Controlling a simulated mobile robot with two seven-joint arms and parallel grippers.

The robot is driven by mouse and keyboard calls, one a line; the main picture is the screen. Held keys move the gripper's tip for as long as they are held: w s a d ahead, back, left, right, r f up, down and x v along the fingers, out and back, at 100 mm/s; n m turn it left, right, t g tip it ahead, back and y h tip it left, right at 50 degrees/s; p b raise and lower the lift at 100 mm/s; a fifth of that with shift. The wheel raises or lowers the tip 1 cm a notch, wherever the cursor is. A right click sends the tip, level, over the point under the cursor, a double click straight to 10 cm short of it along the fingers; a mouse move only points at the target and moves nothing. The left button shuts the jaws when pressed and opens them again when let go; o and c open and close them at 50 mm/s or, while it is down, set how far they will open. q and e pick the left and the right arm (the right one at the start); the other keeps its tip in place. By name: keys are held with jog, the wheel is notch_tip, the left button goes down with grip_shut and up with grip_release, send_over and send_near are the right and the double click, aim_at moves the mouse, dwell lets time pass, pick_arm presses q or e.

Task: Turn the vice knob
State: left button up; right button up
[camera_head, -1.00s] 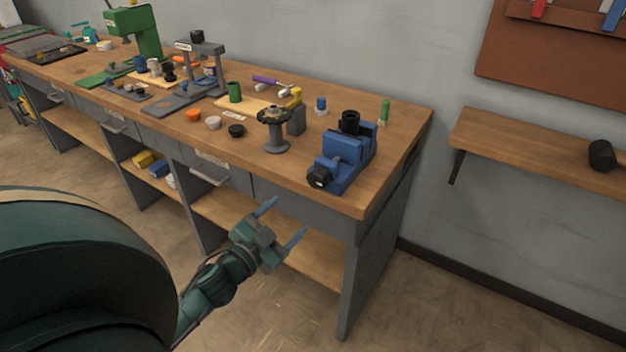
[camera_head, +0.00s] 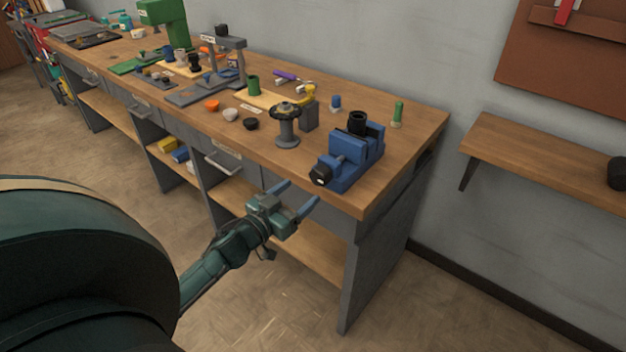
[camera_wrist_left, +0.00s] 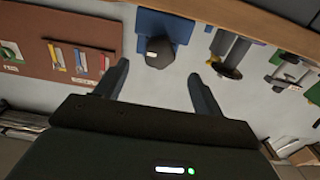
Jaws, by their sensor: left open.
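The blue vice (camera_head: 346,158) stands at the front right corner of the workbench. Its black knob (camera_head: 320,177) is on the near end, facing the bench's front edge. The knob also shows in the left wrist view (camera_wrist_left: 159,52), beyond and between my fingers, with the blue vice body (camera_wrist_left: 165,24) behind it. My left gripper (camera_head: 299,197) is open and empty in front of the bench, a little below and short of the knob, not touching it. Its two blue-grey fingers also show in the left wrist view (camera_wrist_left: 158,88). My right gripper is not in view.
The wooden workbench (camera_head: 395,165) has its front edge between gripper and vice. A grey stand (camera_head: 287,127) is left of the vice; a green cylinder (camera_head: 398,112) is behind it. A wooden wall shelf (camera_head: 540,163) is at right. The floor in front is clear.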

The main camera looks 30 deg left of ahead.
aim_at(316, 179)
pick_arm(q)
jog(key=w, duration=0.4)
jog(key=shift+w+d, duration=0.15)
jog(key=shift+w, duration=0.2)
jog(key=shift+w+d, duration=0.1)
jog(key=shift+w, duration=0.7)
jog(key=c, duration=1)
jog(key=shift+m, duration=0.4)
